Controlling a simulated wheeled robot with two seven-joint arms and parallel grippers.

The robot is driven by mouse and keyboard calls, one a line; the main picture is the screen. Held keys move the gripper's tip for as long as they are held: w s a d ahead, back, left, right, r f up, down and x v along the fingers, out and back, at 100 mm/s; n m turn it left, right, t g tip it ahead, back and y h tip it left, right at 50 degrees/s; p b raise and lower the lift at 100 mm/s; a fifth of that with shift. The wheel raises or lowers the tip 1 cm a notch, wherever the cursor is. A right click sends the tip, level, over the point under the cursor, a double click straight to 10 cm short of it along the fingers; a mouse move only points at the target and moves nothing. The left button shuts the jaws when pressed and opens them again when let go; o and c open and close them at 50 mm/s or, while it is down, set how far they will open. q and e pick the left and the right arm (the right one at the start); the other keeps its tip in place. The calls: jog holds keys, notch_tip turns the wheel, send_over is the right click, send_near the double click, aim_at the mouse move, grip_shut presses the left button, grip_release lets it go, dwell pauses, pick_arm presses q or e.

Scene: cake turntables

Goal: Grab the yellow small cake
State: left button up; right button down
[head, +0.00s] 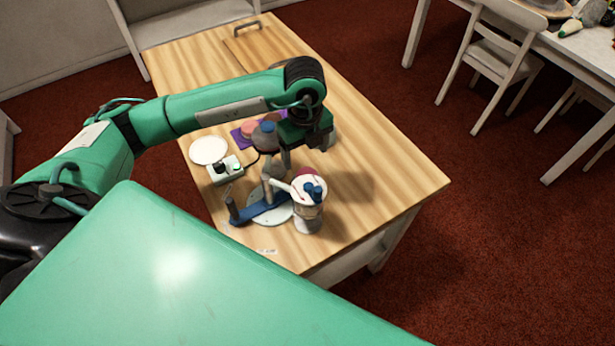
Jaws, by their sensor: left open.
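No yellow small cake can be made out in the head view. A purple mat (237,135) lies on the table with a pinkish-brown round piece (250,129) on it. My left arm and gripper hide part of this area. My left gripper (305,150) is open and points down over the middle of the table, right of the mat. Nothing can be seen held in it. My right gripper is not in view.
A white plate (208,150) and a small white device (224,171) with dark knobs are left of the gripper. A blue stand with a pale disc (270,214) and a white tub (307,216) with blue tops are nearer. The table's right side is clear.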

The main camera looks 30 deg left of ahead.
aim_at(307, 172)
pick_arm(q)
notch_tip(307, 172, down, 3)
jog(key=shift+r, duration=0.15)
jog(key=shift+f, duration=0.25)
jog(key=shift+d+f+p, duration=0.1)
jog(key=shift+f+p, duration=0.1)
jog(key=shift+p, duration=0.1)
notch_tip(307, 172, down, 4)
jog(key=shift+d+f+p, duration=0.1)
jog(key=shift+f+p, duration=0.1)
jog(key=shift+p, duration=0.55)
jog(key=shift+f, duration=0.25)
jog(key=c, duration=0.9)
jog(key=shift+c, duration=1.3)
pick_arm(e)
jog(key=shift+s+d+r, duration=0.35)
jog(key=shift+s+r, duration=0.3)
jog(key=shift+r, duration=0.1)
